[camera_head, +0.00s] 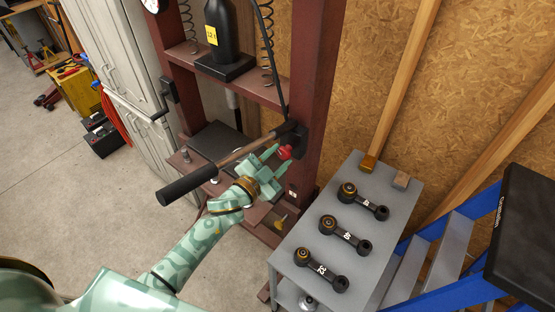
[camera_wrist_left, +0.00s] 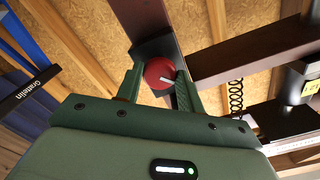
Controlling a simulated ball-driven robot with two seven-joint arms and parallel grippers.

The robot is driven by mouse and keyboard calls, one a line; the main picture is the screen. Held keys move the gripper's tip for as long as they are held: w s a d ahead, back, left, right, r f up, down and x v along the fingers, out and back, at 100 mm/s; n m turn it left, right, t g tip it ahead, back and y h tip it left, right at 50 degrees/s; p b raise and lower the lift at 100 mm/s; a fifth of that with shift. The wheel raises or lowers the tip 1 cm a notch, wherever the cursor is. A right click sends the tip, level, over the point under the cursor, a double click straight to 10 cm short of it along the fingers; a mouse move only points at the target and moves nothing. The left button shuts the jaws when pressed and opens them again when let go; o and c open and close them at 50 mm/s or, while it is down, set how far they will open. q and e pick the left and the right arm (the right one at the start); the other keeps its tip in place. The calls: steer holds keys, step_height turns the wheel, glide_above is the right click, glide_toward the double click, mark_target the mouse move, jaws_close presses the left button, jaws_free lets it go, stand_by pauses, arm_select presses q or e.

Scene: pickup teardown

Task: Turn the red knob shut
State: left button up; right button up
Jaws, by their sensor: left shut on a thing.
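The red knob (camera_head: 285,152) sits on the dark red press frame (camera_head: 315,80), low on its right post. My left gripper (camera_head: 276,153) reaches it from the left, with its fingers at the knob. In the left wrist view the round red knob (camera_wrist_left: 160,74) with a pale line on its face lies between the two green fingers of the gripper (camera_wrist_left: 157,85), which is shut on it. The pale line tilts slightly up to the right. The right gripper is not in view.
A long pump handle (camera_head: 186,186) with a black grip passes just left of my left gripper. A grey cart (camera_head: 290,248) with several black link arms stands to the right. Blue steps (camera_head: 425,245) are beyond it. Open floor (camera_head: 70,200) lies to the left.

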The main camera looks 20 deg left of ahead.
arm_select(q)
steer(key=m+b, duration=0.1)
steer(key=m, duration=0.3)
steer(key=shift+m, duration=0.3)
steer(key=shift+m+b, duration=0.4)
steer(key=shift+m, duration=1.3)
steer(key=o, duration=1)
steer(key=b+v, duration=0.2)
steer(key=v, duration=1.4)
steer(key=shift+s+r, duration=0.1)
steer(key=shift+s, duration=0.1)
